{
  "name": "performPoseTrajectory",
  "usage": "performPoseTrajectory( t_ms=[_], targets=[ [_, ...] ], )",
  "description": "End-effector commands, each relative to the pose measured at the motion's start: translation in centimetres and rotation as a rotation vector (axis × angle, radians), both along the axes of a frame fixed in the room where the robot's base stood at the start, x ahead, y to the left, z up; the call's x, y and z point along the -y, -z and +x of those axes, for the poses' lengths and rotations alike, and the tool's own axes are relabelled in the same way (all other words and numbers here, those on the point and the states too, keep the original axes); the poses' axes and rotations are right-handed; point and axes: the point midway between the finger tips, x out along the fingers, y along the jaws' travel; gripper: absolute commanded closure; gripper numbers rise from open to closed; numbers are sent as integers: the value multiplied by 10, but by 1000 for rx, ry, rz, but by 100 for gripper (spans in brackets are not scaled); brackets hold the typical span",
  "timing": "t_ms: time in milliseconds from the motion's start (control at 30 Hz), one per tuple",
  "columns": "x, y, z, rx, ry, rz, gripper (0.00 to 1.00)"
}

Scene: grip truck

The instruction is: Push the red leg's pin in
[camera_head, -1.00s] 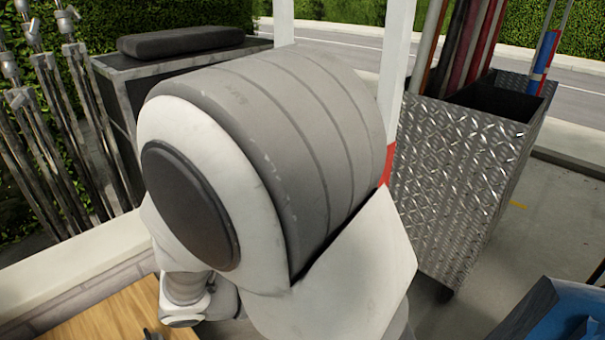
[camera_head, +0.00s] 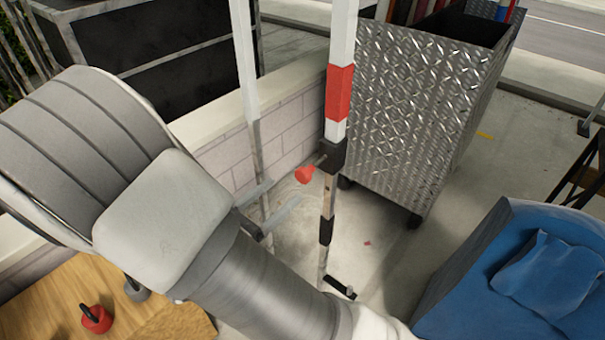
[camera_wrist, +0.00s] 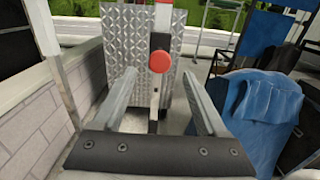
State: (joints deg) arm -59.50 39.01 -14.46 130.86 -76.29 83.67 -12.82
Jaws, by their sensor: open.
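The red leg is a white post with a red band (camera_head: 339,92) and a black collar (camera_head: 331,156) below it. The pin's red knob (camera_head: 304,174) stands out from the collar, with a short stem between them. In the wrist view the round red knob (camera_wrist: 159,61) faces me, in front of the black collar (camera_wrist: 160,41). My gripper (camera_wrist: 158,75) is open and empty. Its fingers lie to either side of the knob's line in that view. In the head view my gripper (camera_head: 283,194) is below and left of the knob, apart from it.
A diamond-plate metal cart (camera_head: 410,110) stands behind the leg. A low block wall (camera_head: 265,140) runs at the left. A blue padded bin (camera_head: 520,270) is at the right. A wooden board (camera_head: 60,300) with a red kettlebell-shaped item (camera_head: 97,319) is at lower left.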

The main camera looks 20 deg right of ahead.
Motion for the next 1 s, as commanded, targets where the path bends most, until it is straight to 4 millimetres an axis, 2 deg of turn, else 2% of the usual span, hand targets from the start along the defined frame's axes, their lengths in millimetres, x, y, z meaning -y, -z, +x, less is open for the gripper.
performPoseTrajectory(
  t_ms=[33,200,400,800,833,1000],
  targets=[
    [11,0,7,1,5,0,25],
    [38,0,27,1,5,0,25],
    [59,0,43,1,2,1,25],
    [66,0,48,1,0,1,25],
    [66,0,48,1,0,1,27],
    [66,0,48,1,0,1,57]
  ],
)
